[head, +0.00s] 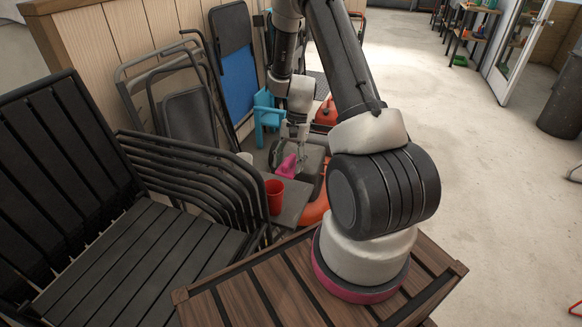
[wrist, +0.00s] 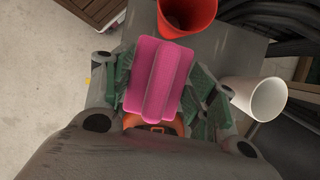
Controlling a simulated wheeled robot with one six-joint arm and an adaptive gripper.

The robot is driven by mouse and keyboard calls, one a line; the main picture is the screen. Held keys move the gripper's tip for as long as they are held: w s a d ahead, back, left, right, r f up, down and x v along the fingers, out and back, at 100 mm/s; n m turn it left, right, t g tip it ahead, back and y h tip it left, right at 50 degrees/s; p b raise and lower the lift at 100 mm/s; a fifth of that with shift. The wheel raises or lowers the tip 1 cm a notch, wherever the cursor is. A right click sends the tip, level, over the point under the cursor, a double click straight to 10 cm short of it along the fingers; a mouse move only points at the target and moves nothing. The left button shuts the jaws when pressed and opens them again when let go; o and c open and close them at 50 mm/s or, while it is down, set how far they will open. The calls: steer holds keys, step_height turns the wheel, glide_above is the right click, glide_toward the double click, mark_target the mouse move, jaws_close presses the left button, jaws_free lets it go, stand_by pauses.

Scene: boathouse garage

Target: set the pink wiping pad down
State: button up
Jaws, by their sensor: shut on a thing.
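The pink wiping pad (wrist: 160,75) is a block with a raised ridge along its middle. My gripper (wrist: 163,84) is shut on it, with a green-padded finger on each side. In the head view the pad (head: 287,166) shows small below my gripper (head: 293,150), near the far edge of a small grey table (head: 292,207). In the wrist view the grey tabletop (wrist: 228,50) lies beyond the pad. I cannot tell whether the pad touches the top. The pad's underside is hidden.
A red cup (head: 275,195) and a white cup (head: 245,158) stand on the table, close to the pad. Stacked black chairs (head: 195,170) crowd the left. Orange and turquoise things lie behind the table. Open floor (head: 480,170) is on the right.

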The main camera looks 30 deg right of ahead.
mark_target(295, 162)
steer(key=f+m+t, duration=0.1)
steer(key=m, duration=0.2)
steer(key=d+f+m+t, duration=0.1)
steer(key=m, duration=0.2)
steer(key=f+m+t, duration=0.1)
steer(key=m, duration=0.1)
steer(key=shift+w+d+f+m+y, duration=0.2)
steer(key=shift+m+y, duration=0.2)
steer(key=m, duration=0.1)
steer(key=m+t, duration=0.1)
steer(key=w+d+f+m, duration=0.1)
steer(key=m, duration=0.1)
steer(key=shift+t+h, duration=0.3)
steer(key=shift+h, duration=0.1)
steer(key=shift+f, duration=2.5)
steer(key=shift+f, duration=0.75)
steer(key=shift+f, duration=0.2)
steer(key=o, duration=1.1)
